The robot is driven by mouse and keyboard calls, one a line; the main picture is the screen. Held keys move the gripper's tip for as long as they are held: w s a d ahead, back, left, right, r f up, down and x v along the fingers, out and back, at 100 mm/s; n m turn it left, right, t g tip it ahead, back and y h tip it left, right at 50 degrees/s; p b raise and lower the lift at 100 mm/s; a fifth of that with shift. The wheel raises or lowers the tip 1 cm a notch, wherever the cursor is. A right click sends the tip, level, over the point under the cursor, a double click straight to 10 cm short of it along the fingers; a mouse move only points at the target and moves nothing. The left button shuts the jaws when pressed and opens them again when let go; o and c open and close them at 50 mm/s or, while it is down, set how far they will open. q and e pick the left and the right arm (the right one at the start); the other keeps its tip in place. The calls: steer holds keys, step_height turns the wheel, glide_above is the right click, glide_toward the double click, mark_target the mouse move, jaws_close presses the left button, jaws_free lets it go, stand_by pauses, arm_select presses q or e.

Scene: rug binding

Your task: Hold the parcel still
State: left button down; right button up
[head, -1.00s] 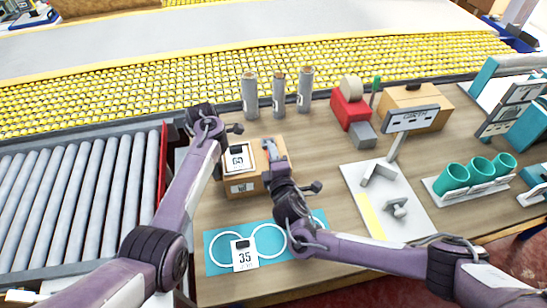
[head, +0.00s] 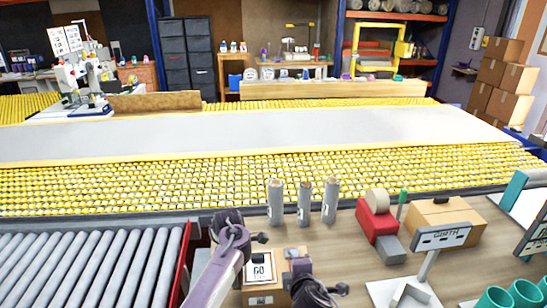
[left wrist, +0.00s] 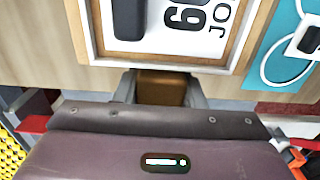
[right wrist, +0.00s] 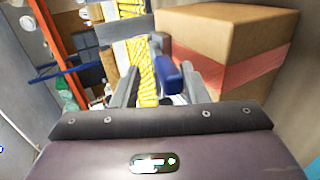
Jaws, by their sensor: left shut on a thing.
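The parcel (head: 258,298) is a brown box low in the head view, with a framed card marked 60 on top. The card (left wrist: 180,25) fills the upper left wrist view. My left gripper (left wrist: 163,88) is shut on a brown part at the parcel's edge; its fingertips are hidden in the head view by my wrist. My right gripper (right wrist: 168,88) has its fingers apart, beside the parcel in the head view. Its own view shows a brown box (right wrist: 225,50) with a pink-red band at the right and a small blue thing between or beyond the fingers.
Several grey tubes (head: 304,203) stand behind the parcel. A red tape dispenser (head: 378,222), another carton (head: 440,218) and a sign (head: 442,237) stand to the right. A roller conveyor (head: 90,265) lies left, and a yellow-roller bed (head: 300,165) runs behind. The blue mat (left wrist: 285,40) shows in the left wrist view.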

steer(key=shift+w+a+r+g, duration=0.1)
steer(key=shift+w+r+g, duration=0.2)
steer(key=shift+r+g, duration=0.3)
steer(key=shift+w+a+r+g, duration=0.1)
steer(key=shift+w+r+g, duration=0.15)
steer(key=shift+r+g, duration=0.3)
steer(key=shift+w+r+g+h, duration=0.4)
steer(key=shift+w+r+g, duration=0.15)
steer(key=shift+g, duration=0.5)
steer(key=shift+w+r+g, duration=0.35)
steer(key=shift+w+g, duration=0.3)
steer(key=shift+g, duration=0.35)
steer(key=shift+w+a+r+g+h, duration=0.15)
steer(key=shift+w+r+g+h, duration=0.1)
steer(key=shift+w+g, duration=0.6)
steer(key=shift+w+a+r+g+h, duration=0.2)
steer(key=shift+w+g, duration=0.25)
steer(key=shift+g, duration=0.8)
step_height(320, 180, up, 13)
steer(key=s, duration=0.1)
steer(key=w+a+r+n+t, duration=0.4)
steer(key=w+a+r+t, duration=0.1)
steer(key=w+r+t, duration=0.1)
step_height(320, 180, up, 3)
steer(key=shift+w+a+f+n, duration=0.2)
steer(key=shift+w+a+n, duration=0.1)
steer(key=shift+w, duration=0.35)
steer(key=shift+o, duration=0.4)
